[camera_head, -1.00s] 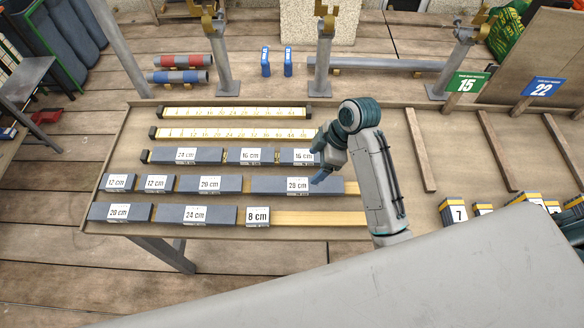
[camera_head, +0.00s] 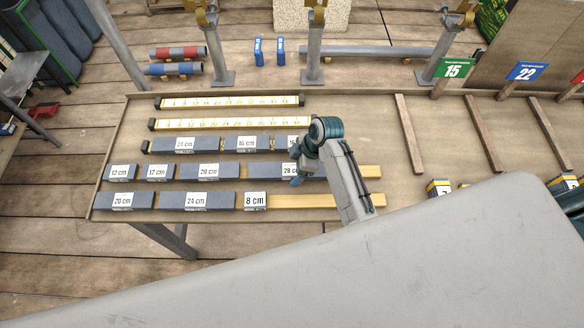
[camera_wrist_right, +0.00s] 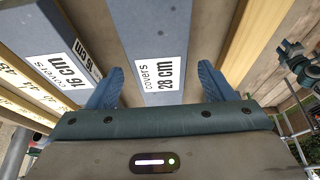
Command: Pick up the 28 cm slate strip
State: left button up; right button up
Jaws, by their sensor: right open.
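The 28 cm slate strip (camera_head: 262,171) is a flat blue-grey bar with a white label, in the second row from the front of the table. My right gripper (camera_head: 297,176) is over its right part and hides some of it. In the right wrist view the strip (camera_wrist_right: 152,25) runs up the picture, its "28 cm" label just ahead of the palm. The open right gripper (camera_wrist_right: 158,86) has one finger at each side of the strip, with gaps between. How deep the fingertips reach is unclear. My left gripper is not in view.
A 16 cm strip (camera_wrist_right: 45,65) lies close beside the left finger, and a yellow rail (camera_wrist_right: 255,40) runs at the right. In front is a row with 20, 24 and 8 cm strips (camera_head: 196,202). Bare table (camera_head: 370,140) lies to the right, beside wooden battens (camera_head: 408,130).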

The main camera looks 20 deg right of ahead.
jog(key=c, duration=1.2)
jog(key=shift+r, duration=0.1)
jog(key=shift+c, duration=0.7)
